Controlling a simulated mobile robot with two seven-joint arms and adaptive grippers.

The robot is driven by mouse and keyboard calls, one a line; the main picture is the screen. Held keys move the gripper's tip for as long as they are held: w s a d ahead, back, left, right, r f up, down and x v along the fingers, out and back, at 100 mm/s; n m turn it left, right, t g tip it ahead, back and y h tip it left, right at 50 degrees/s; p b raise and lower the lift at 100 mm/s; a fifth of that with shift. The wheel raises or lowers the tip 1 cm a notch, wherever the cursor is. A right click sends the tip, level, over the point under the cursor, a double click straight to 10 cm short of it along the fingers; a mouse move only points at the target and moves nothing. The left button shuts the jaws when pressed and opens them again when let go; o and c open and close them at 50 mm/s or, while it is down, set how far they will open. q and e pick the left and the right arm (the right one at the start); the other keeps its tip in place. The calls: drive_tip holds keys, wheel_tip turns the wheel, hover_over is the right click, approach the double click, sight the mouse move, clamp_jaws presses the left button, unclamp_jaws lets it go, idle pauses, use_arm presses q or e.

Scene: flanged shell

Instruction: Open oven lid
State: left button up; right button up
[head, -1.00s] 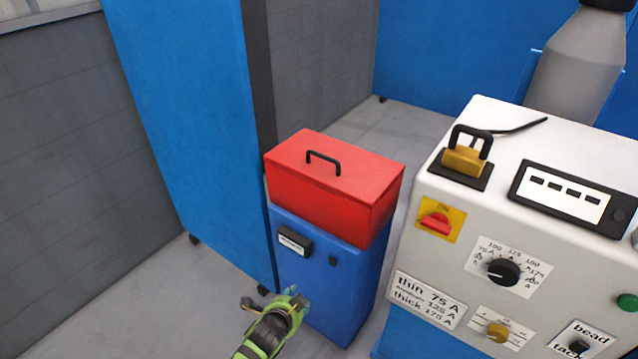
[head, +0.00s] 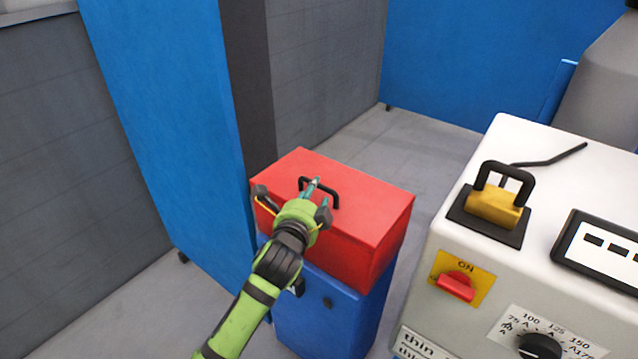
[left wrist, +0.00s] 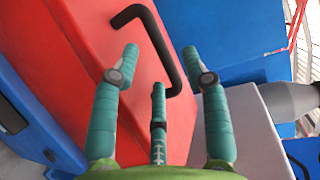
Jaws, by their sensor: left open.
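The oven is a blue box (head: 335,315) with a red lid (head: 375,205) on top, and the lid lies closed. A black bar handle (head: 331,190) stands on the lid's top. My left gripper (head: 312,195) is over the lid at the handle, its fingers spread. In the left wrist view, the handle (left wrist: 165,52) lies just beyond the open fingers (left wrist: 160,85), toward the upper middle. The red lid also fills much of that view (left wrist: 85,60). I cannot tell whether any finger touches the handle. My right gripper does not show.
A white control machine (head: 450,225) with a yellow-and-black handled piece (head: 495,205) stands close to the oven's right. A blue panel (head: 165,120) stands at the left. The grey floor (head: 400,140) behind the oven is clear.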

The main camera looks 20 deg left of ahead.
sight(318, 187)
use_arm(q)
drive_tip(key=w, duration=0.3)
drive_tip(key=shift+w+a+f, duration=0.1)
drive_tip(key=shift+w+f, duration=0.2)
drive_tip(key=shift+f, duration=0.05)
drive_tip(key=shift+w+f, duration=0.1)
drive_tip(key=shift+w, duration=0.35)
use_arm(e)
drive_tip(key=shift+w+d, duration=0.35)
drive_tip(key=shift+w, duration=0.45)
